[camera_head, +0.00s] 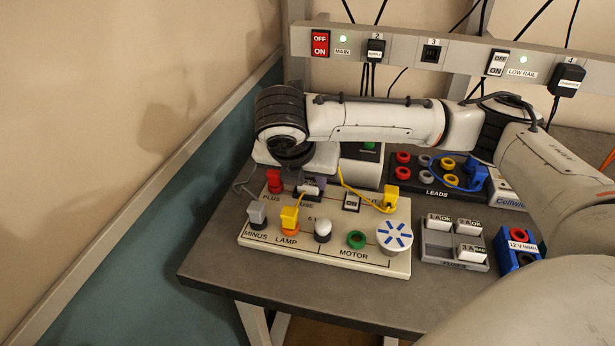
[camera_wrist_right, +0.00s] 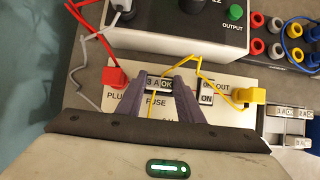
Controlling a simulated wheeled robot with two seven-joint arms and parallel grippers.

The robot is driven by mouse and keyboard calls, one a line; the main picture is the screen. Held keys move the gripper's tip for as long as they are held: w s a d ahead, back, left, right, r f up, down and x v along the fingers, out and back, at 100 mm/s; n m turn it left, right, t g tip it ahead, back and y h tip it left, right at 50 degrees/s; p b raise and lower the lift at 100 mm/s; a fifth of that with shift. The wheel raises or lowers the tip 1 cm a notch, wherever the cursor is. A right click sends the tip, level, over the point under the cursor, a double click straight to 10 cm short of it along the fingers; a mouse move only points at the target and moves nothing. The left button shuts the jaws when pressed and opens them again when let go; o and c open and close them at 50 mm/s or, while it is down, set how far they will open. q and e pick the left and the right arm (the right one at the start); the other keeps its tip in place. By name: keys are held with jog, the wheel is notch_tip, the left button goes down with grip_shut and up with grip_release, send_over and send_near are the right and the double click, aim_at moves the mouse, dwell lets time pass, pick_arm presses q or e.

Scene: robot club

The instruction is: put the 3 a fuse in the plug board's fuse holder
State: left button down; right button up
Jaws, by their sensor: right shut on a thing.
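The plug board (camera_head: 330,255) is a cream panel with coloured sockets, its FUSE position at the upper left. My right gripper (camera_head: 311,184) is over that position, pointing down. In the right wrist view, its dark fingers (camera_wrist_right: 161,90) are shut on the 3 A fuse (camera_wrist_right: 160,84), a white block whose label reads "3 A OK". The fuse is just above the FUSE lettering on the board (camera_wrist_right: 225,78). The fuse holder is hidden behind the fuse and fingers, and I cannot tell whether the fuse is seated. My left gripper is not in view.
A red plug (camera_head: 274,182) and yellow plugs (camera_head: 389,197) with leads stand close beside the fuse position. A grey fuse tray (camera_head: 437,243) with several white fuses, one marked 3 A, is to the right. A power supply (camera_wrist_right: 180,30) stands behind the board.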

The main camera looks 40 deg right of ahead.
jog(key=o, duration=0.9)
jog(key=shift+f, duration=0.1)
jog(key=shift+c, duration=0.2)
jog(key=shift+o, duration=0.9)
jog(key=shift+r, duration=0.2)
jog(key=p+v, duration=0.3)
jog(key=v, duration=0.9)
